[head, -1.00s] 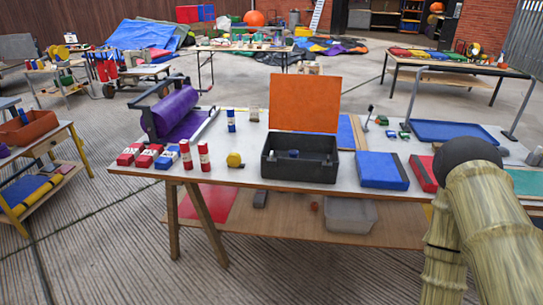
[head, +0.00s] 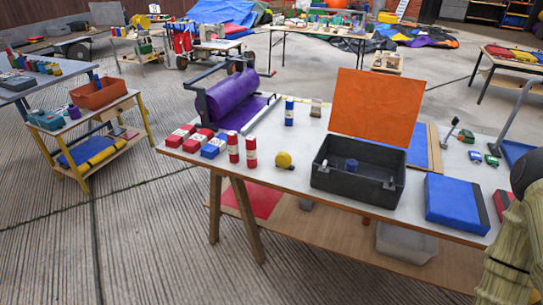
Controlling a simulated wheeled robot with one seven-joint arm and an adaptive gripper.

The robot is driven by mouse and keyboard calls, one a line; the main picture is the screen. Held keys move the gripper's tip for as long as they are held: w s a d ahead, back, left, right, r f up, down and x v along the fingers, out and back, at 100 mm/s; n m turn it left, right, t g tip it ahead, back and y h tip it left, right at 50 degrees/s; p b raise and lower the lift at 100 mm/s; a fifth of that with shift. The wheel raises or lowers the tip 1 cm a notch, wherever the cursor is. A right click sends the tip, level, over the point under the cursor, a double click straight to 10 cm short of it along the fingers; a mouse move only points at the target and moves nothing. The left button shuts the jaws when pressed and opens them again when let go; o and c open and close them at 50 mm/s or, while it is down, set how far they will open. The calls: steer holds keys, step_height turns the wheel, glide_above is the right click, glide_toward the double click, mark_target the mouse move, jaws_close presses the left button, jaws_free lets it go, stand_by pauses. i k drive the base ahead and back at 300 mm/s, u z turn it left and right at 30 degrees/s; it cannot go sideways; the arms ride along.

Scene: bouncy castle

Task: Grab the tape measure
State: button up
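The yellow tape measure (head: 284,160) stands on the white-topped worktable (head: 280,186) near its front edge. It is between two upright red cylinders and the black open box, and nothing covers it. Part of my arm shows at the right edge of the head view, well to the right of the tape measure. My gripper itself is not in the picture.
Left of the tape measure are red cylinders (head: 251,151), red and blue boxes (head: 214,146) and a purple roll (head: 233,99). Right of it are a black box (head: 345,185) with a raised orange lid (head: 371,107) and a blue case (head: 457,203). Concrete floor (head: 150,250) lies open in front.

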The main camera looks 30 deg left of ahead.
mark_target(283, 161)
steer(key=u, duration=0.55)
steer(key=i, duration=0.55)
steer(key=u, duration=0.65)
